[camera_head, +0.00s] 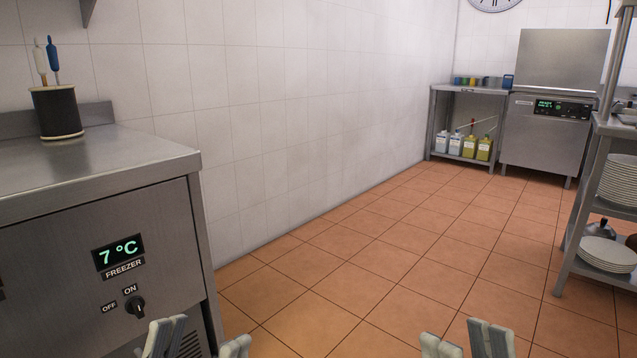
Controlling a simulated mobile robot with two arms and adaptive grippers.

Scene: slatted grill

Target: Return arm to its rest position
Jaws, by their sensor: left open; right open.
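My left gripper (200,341) shows at the bottom edge, in front of the freezer's lower right corner in the picture. Its grey fingertips are apart and nothing is between them. My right gripper (461,343) shows at the bottom edge to the right, over the tiled floor. Its fingertips are also apart and empty. The arms behind both grippers are out of the frame.
A steel freezer (110,215) with a knob (135,306) stands close at left, a dark pot (56,112) on top. The floor (400,250) ahead is clear. A rack with plates (607,251) stands at right. A dishwasher (545,135) and side table (468,90) are far back.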

